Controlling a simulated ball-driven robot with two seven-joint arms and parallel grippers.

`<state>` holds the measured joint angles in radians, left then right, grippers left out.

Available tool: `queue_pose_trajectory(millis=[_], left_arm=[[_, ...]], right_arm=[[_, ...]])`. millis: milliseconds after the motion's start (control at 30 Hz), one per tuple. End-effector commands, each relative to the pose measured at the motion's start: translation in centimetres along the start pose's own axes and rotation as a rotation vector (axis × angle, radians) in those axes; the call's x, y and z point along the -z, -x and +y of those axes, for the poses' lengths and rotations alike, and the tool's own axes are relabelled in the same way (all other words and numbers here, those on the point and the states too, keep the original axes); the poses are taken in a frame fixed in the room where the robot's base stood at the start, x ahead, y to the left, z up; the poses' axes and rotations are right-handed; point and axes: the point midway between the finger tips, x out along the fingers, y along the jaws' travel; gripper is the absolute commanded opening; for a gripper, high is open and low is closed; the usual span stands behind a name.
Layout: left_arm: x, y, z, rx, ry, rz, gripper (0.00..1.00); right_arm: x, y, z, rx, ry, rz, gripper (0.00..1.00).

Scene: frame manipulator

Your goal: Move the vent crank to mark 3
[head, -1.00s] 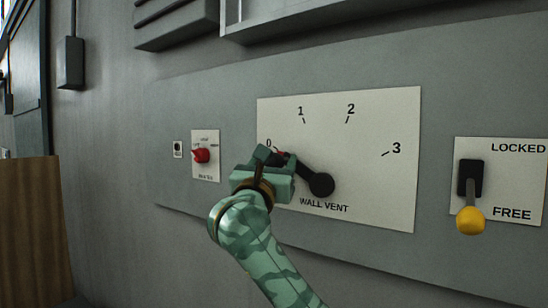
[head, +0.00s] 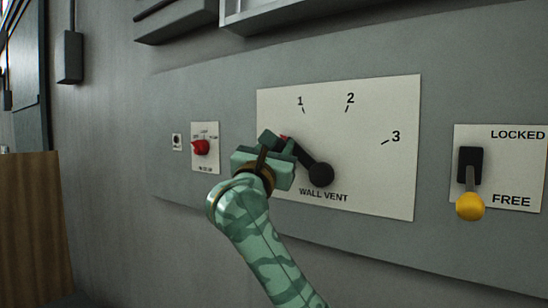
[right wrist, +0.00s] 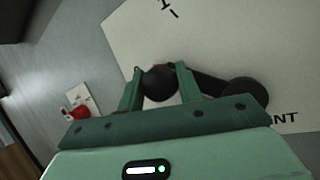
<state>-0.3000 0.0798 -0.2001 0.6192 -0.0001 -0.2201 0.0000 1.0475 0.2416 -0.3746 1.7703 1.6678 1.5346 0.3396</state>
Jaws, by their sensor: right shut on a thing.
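The vent crank (head: 308,162) is a black arm on a round hub (head: 321,174) at the lower middle of the white WALL VENT plate (head: 385,190). The crank points up and left from the hub, between the hidden mark 0 and mark 1 (head: 300,101). Mark 3 (head: 396,136) is at the plate's right side. My right gripper (head: 279,142) covers the crank's outer end. In the right wrist view, its fingers close around the round black knob (right wrist: 160,84) of the crank. My left gripper is not in view.
A red rotary switch (head: 200,147) on a small plate is to the left. A yellow-tipped lever (head: 470,205) stands on the LOCKED/FREE plate at the right, pointing down to FREE. The panel in front of the marks is clear.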

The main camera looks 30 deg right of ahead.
Motion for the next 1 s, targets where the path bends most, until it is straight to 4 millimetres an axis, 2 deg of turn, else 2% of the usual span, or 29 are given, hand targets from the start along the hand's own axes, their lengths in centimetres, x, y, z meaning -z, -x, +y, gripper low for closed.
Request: queue_pose_trajectory(millis=[33,400,1000], left_arm=[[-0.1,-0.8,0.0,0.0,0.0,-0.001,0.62],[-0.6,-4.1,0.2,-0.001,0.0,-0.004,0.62],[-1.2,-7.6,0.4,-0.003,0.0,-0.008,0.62]], right_arm=[[0.1,0.1,-0.1,0.011,-0.032,-0.009,0.0],[-2.5,-0.1,-2.0,0.128,-0.33,-0.127,0.0],[-5.3,0.5,-6.5,0.325,-0.827,-0.324,0.0]])
